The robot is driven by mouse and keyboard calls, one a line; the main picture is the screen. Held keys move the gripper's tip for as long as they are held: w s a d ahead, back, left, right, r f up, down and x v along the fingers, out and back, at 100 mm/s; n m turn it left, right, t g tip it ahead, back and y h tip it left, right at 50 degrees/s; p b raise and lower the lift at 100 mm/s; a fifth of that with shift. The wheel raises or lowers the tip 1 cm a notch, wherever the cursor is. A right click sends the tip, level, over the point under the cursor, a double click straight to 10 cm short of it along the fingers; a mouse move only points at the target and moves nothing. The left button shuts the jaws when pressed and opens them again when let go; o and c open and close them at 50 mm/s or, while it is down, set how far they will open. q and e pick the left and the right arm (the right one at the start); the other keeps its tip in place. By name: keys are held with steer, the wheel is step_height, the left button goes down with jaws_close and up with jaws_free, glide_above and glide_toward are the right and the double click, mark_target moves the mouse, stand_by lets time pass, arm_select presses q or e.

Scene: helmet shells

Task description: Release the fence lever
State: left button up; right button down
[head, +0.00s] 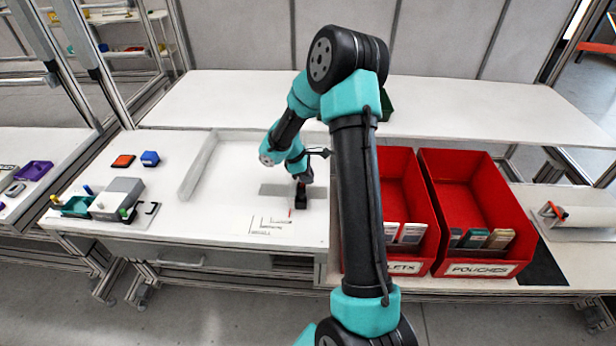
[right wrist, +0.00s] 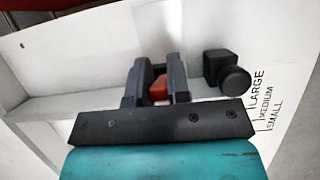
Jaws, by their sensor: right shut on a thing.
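The lever's base is hidden by the gripper. A black block with a round knob (right wrist: 234,80) sits just right of the fingers. A pale bar (right wrist: 70,104), apparently the fence, runs left from behind the gripper. My left gripper is in neither view.
Printed labels LARGE, MEDIUM, SMALL (right wrist: 270,105) lie right of the knob. Two red bins (head: 470,195) stand to the right. A raised white strip (head: 197,168) borders the work area.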

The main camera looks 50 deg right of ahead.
steer(key=shift+w+a+r+g+h, duration=0.1)
steer(key=shift+w+g+h, duration=0.15)
steer(key=shift+g, duration=0.25)
steer(key=shift+s, duration=0.1)
steer(key=c, duration=1.1)
jaws_free()
steer(key=v, duration=1.7)
steer(key=shift+a+r, duration=0.15)
steer(key=shift+r, duration=0.05)
